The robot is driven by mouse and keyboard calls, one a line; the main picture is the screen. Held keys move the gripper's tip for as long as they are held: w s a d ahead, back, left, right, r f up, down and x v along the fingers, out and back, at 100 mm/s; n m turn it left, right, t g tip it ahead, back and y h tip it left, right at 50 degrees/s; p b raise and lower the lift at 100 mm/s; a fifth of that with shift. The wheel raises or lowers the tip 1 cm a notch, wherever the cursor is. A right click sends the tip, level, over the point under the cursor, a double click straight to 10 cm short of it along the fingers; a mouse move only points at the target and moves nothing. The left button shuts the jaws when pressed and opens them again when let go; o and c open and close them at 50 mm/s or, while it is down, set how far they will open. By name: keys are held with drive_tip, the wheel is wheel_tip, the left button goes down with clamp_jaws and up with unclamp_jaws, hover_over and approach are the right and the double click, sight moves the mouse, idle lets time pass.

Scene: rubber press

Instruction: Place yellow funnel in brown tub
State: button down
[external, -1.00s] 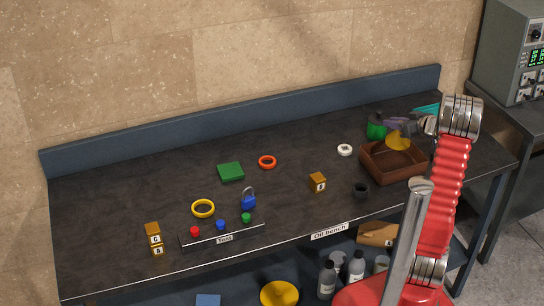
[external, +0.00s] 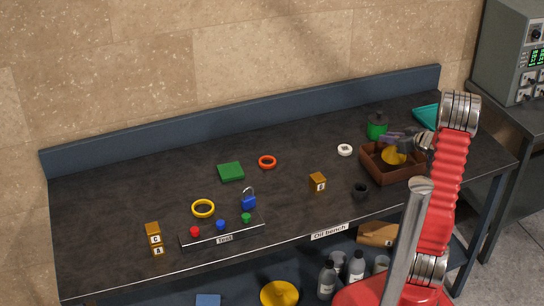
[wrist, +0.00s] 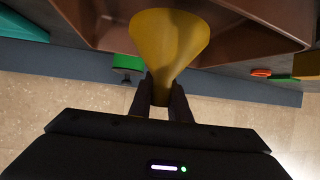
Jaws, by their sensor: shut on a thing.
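The yellow funnel (external: 394,156) is inside the outline of the brown tub (external: 400,176) in the external view, low between its walls. My gripper (external: 408,142) is shut on the funnel and reaches over the tub from the right. In the wrist view the two fingers of my gripper (wrist: 160,88) pinch the narrow stem of the funnel (wrist: 168,45). The wide end points away toward the tub (wrist: 230,38). I cannot tell whether the funnel touches the tub's floor.
A green can (external: 377,131) stands behind the tub and a teal tray (external: 427,117) lies to its right. A black cup (external: 361,190), a wooden block (external: 317,182) and a white ring (external: 345,150) are to its left.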

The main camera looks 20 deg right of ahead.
drive_tip(key=shift+f, duration=1.85)
drive_tip(key=c, duration=1.7)
unclamp_jaws()
drive_tip(key=shift+f, duration=0.1)
drive_tip(key=shift+o, duration=0.2)
drive_tip(key=shift+s+d+r, duration=0.1)
drive_tip(key=shift+s+r, duration=0.1)
drive_tip(key=shift+r, duration=0.05)
drive_tip(key=v, duration=1.1)
drive_tip(key=shift+s, duration=0.25)
